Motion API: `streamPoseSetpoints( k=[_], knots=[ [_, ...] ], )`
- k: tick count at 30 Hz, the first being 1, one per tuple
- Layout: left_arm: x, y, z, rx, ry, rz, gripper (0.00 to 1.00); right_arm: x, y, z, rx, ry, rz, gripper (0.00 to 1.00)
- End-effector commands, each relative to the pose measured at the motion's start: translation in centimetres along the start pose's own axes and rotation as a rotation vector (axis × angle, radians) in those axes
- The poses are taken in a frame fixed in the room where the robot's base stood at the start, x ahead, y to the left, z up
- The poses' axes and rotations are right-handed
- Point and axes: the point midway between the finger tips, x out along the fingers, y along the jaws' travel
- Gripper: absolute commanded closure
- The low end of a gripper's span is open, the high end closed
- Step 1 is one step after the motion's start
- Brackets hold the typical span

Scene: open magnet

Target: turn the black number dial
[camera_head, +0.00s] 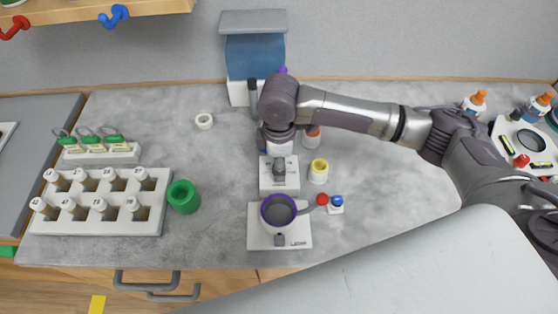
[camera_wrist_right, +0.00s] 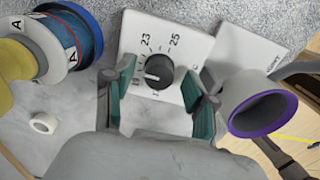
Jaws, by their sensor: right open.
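The black number dial (camera_wrist_right: 158,72) sits on a white box (camera_wrist_right: 140,38) with numbers such as 23 and 25 printed around it. A white line marks the dial's face. My right gripper (camera_wrist_right: 160,82) is open, with one teal-padded finger on each side of the dial. I see gaps between the fingers and the dial; their height over the box is hard to judge. In the head view my right gripper (camera_head: 279,150) is over the far part of the white box (camera_head: 279,188), and the arm hides part of that area. My left gripper is not in view.
A white stand with a purple-rimmed cup (camera_head: 278,210) is just in front of the box.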

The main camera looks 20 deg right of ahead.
Motion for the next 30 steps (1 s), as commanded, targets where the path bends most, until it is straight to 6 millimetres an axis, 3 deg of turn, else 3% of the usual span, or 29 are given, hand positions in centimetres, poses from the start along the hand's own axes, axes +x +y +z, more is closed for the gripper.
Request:
streamPoseSetpoints(
  k=[10, 20, 25, 30],
  knots=[
    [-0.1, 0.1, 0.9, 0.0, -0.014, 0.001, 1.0, 0.4, 0.0, 0.0, -0.001, 0.001, 0.0, 0.45],
    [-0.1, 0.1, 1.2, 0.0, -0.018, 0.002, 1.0, 0.3, 0.0, 0.0, -0.001, 0.001, 0.0, 1.0],
    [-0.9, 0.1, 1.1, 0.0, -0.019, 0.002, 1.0, 0.0, 0.0, 0.0, -0.03, 0.001, -0.001, 1.0],
    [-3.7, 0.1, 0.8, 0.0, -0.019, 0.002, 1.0, -0.4, -0.1, 0.0, -0.198, -0.001, -0.004, 1.0]
  ],
)
